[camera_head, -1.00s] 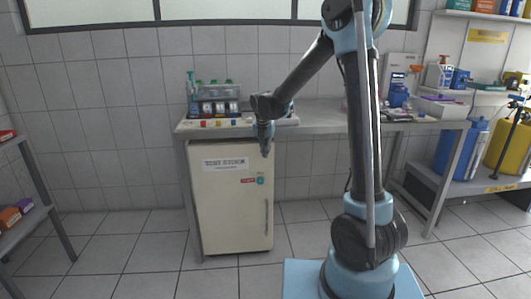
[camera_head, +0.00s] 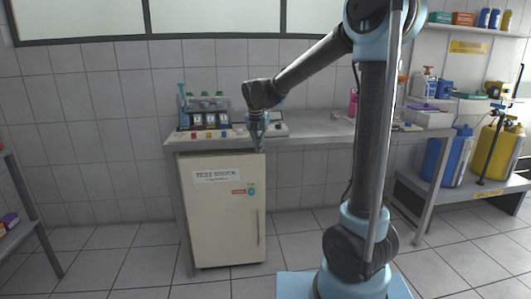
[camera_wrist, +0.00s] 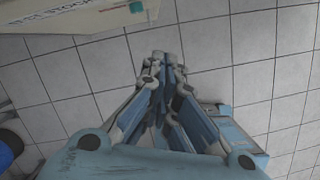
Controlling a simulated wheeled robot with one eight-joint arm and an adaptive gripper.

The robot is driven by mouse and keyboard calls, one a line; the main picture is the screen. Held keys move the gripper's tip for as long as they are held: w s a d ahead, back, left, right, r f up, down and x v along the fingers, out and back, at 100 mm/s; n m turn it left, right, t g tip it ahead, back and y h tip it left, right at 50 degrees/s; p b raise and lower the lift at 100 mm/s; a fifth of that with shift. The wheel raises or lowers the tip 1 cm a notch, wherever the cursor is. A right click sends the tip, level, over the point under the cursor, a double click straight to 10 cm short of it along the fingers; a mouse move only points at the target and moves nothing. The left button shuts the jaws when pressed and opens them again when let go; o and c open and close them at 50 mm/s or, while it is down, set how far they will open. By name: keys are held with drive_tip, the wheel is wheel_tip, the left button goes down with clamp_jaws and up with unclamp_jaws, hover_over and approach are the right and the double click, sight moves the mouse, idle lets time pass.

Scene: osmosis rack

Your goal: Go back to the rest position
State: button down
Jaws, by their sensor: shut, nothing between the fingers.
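My gripper (camera_head: 258,148) hangs with its fingers pointing down, in front of the bench's front edge and near the top right of the white fridge. Its fingers are shut and empty. In the wrist view the fingers of my gripper (camera_wrist: 162,60) come together above the tiled floor, with nothing between them. The arm is bent, reaching left from its column and then down. No rest position is marked in view.
A white fridge (camera_head: 222,225) labelled "TEST STOCK" stands shut under the grey bench (camera_head: 330,127). A rack of bottles (camera_head: 205,107) stands on the bench. Blue (camera_head: 450,158) and yellow (camera_head: 497,152) containers stand at right. The floor (camera_head: 130,260) at left is clear.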

drive_tip(key=s+d+m, duration=1.5)
drive_tip(key=d+m, duration=0.1)
drive_tip(key=d, duration=0.4)
drive_tip(key=s+d+f+m, duration=0.4)
drive_tip(key=s+f+m, duration=0.1)
drive_tip(key=s+m, duration=0.3)
drive_tip(key=s+d+f+m, duration=0.4)
drive_tip(key=s+f+m, duration=0.2)
drive_tip(key=s+m, duration=0.3)
drive_tip(key=shift+d+f+m+g, duration=0.15)
drive_tip(key=shift+f+m+g, duration=0.1)
drive_tip(key=shift+m+g, duration=0.05)
